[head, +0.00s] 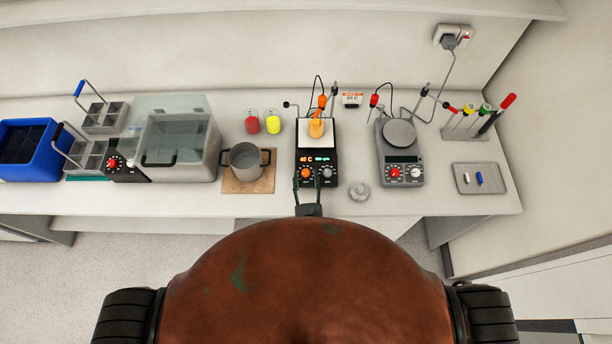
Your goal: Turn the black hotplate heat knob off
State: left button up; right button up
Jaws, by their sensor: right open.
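The black hotplate (333,149) stands near the middle of the bench, with a beaker of orange liquid (316,128) on its white top. Its front panel has an orange knob (306,173) at left and a grey knob (326,172) at right. The lit display (306,160) reads 40 C in orange, with a smaller rpm reading beside it. My right gripper (307,182) is open at the hotplate's front, its fingers to either side of the orange knob; contact cannot be told. The knob's pointer is too small to read. My left gripper is not in view.
A grey hotplate (384,150) with red and white knobs stands to the right. A metal pot (245,160) on a brown board (248,187) and a water bath (182,178) stand left.

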jog(key=shift+w, duration=0.1)
jog(key=shift+c, duration=0.6)
grip_shut()
jog(key=shift+d+y, duration=0.1)
jog(key=shift+y, duration=0.2)
jog(key=n+y, duration=0.2)
jog(key=n+g+y, duration=0.1)
jog(key=n+y, duration=0.1)
jog(key=shift+w+d, duration=0.1)
jog(key=shift+d, duration=0.15)
jog(key=shift+d+n+g+y+b, duration=0.1)
jog(key=shift+n+g+y+b, duration=0.75)
jog(key=shift+n+y, duration=0.75)
jog(key=shift+g, duration=0.35)
jog(key=shift+o, duration=0.6)
grip_release()
